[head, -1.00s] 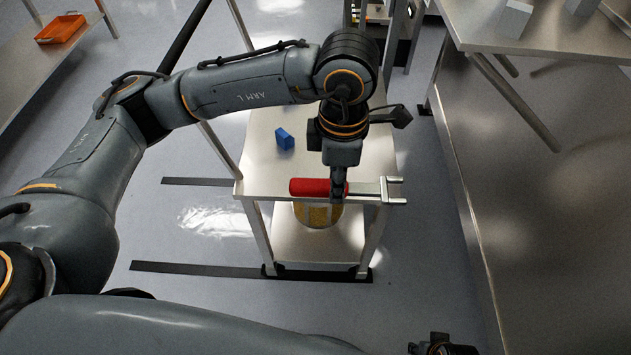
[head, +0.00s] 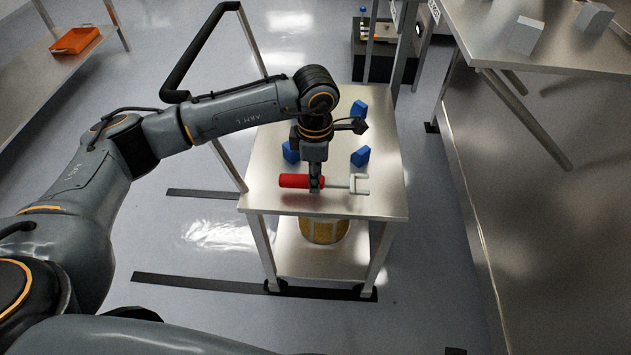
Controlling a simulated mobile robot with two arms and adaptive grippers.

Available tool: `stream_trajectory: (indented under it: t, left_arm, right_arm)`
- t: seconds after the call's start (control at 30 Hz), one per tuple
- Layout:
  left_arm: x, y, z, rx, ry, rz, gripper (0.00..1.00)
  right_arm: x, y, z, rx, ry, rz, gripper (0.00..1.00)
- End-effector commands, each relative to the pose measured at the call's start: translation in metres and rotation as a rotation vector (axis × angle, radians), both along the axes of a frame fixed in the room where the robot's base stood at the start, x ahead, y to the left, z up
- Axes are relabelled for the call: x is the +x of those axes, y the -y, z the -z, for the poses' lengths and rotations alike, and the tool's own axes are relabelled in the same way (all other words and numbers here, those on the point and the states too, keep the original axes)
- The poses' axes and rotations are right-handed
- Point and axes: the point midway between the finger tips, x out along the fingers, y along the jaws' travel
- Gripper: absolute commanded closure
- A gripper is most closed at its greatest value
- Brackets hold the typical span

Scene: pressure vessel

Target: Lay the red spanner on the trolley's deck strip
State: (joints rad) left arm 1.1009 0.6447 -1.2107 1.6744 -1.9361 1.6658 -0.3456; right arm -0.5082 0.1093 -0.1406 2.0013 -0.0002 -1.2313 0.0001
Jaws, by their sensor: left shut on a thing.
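The red spanner has a red handle (head: 293,181) and a pale metal shaft with a forked jaw (head: 359,184). It lies crosswise, handle to the left, over the front part of the trolley's deck (head: 385,203). My left gripper (head: 316,186) points down and is shut on the spanner where the handle meets the shaft. The gripper hides that part. I cannot tell whether the spanner touches the deck. No separately marked strip is distinct on the deck. My right gripper is not clearly visible.
Blue blocks stand on the deck behind the spanner: left (head: 290,153), right (head: 361,157) and farther back (head: 358,108). A yellowish drum (head: 323,230) sits on the trolley's lower shelf. A steel bench (head: 470,40) stands at right. An orange tray (head: 75,40) is far left.

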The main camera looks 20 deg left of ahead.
Motion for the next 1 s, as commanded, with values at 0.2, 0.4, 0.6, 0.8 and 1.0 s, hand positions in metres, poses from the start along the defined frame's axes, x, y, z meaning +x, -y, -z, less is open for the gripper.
stream_trajectory:
  t: [0.2, 0.4, 0.6, 0.8, 1.0]
  left_arm:
    - [-0.001, 0.001, 0.021, -0.003, 0.001, 0.002, 1.00]
    - [-0.001, 0.001, 0.021, -0.002, 0.001, 0.002, 1.00]
    - [-0.001, 0.001, 0.023, -0.001, -0.001, 0.002, 0.70]
    - [-0.001, 0.001, 0.023, -0.001, -0.001, 0.001, 0.50]
    - [-0.001, 0.001, 0.022, -0.001, -0.001, 0.001, 0.50]
  right_arm:
    - [0.001, 0.000, -0.011, 0.001, 0.007, 0.001, 0.60]
    - [0.000, 0.000, -0.008, 0.001, 0.001, 0.002, 0.60]
    - [0.000, 0.000, -0.013, 0.002, 0.006, 0.002, 0.60]
    - [0.002, -0.001, -0.018, 0.002, 0.016, 0.002, 0.60]
    - [0.001, 0.000, -0.016, 0.002, 0.011, 0.003, 0.60]
